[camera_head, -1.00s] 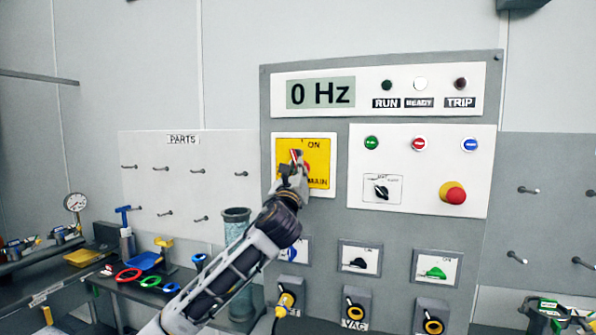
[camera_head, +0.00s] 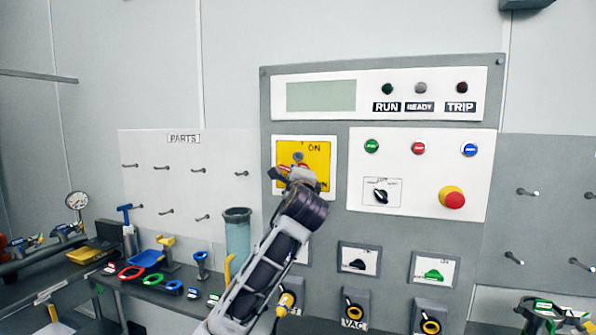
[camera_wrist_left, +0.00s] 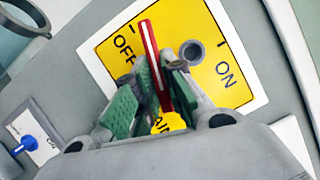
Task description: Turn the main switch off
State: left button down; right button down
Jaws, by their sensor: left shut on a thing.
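The main switch (camera_head: 319,160) is a yellow plate with ON and OFF marks on the panel's left side. In the left wrist view, its red lever (camera_wrist_left: 152,50) has a white stripe and its tip points toward the OFF side, away from the ON mark. My left gripper (camera_head: 291,174) covers the plate's lower part in the head view. Its green-padded fingers (camera_wrist_left: 152,92) are shut around the red lever. The lever's lower end is partly hidden between the fingers. I do not make out my right gripper.
The panel's display (camera_head: 320,96) is blank. A selector knob (camera_head: 380,196) and a red emergency button (camera_head: 452,197) sit to the right of the switch. Smaller switches and plugs are below. A shelf with several tools (camera_head: 150,275) and a grey-blue cylinder (camera_head: 237,232) stands left.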

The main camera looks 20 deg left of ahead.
pick_arm(q)
jog(key=shift+d+n+g+p, duration=0.15)
jog(key=shift+n+g+p, duration=0.35)
jog(key=shift+n, duration=1.1)
jog(key=c, duration=1.5)
grip_release()
jog(key=shift+w+d, duration=0.1)
